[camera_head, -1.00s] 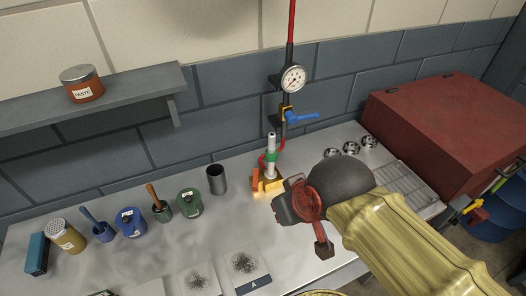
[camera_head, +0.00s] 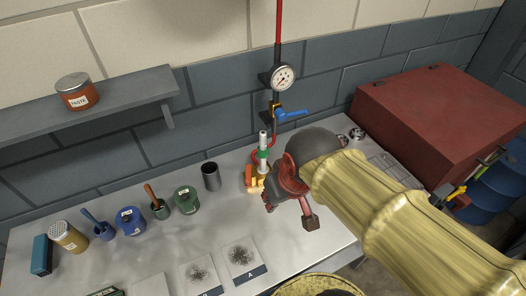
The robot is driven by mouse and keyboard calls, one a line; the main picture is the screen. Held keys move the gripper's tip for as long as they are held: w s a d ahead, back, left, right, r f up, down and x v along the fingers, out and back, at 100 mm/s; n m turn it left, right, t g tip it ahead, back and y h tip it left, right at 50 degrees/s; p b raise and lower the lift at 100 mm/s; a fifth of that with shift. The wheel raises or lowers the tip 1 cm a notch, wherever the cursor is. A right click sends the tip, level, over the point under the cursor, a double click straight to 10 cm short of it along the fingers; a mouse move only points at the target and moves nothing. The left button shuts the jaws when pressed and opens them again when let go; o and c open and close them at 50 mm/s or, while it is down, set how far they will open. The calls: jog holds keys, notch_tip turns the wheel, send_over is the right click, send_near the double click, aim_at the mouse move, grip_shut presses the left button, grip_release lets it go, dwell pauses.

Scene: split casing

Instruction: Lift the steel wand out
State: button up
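The steel wand (camera_head: 263,139) stands upright on the steel bench, with a green band (camera_head: 263,154) around it and a red hose beside it. Its lower part sits at a small yellow-and-orange fixture (camera_head: 254,183). My gripper (camera_head: 272,190) is close to the right of this fixture, at the wand's base.
A dark empty cup (camera_head: 211,177) stands left of the wand. A gauge (camera_head: 283,77) and a blue-handled valve (camera_head: 291,113) are on the red pipe behind. Green and blue pots (camera_head: 187,200) line the left. A red box (camera_head: 435,125) stands at the right.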

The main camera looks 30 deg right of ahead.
jog(key=o, duration=0.4)
jog(key=w+d+r+g+p, duration=0.1)
jog(key=w+p, duration=0.2)
jog(key=w+d+r+g+p, duration=0.1)
jog(key=w+d+p, duration=0.1)
jog(key=w+p, duration=0.2)
jog(key=w+d+r+m+g+p, duration=0.1)
jog(key=w+p, duration=0.2)
jog(key=shift+w+d+r+g, duration=0.2)
jog(key=shift+r+g, duration=0.1)
jog(key=shift+r, duration=0.1)
jog(key=p, duration=0.6)
send_near(263, 133)
jog(key=shift+g, duration=0.3)
jog(key=f, duration=0.3)
jog(key=d+f, duration=0.1)
jog(key=f, duration=0.1)
jog(key=shift+w+f, duration=0.15)
jog(key=shift+f, duration=0.1)
jog(key=shift+w+a+f+p, duration=0.1)
jog(key=shift+a+f+p, duration=0.1)
jog(key=shift+f, duration=1.65)
jog(key=shift+w+a+f+p, duration=0.1)
jog(key=shift+a+f, duration=0.05)
jog(key=shift+f, duration=1.75)
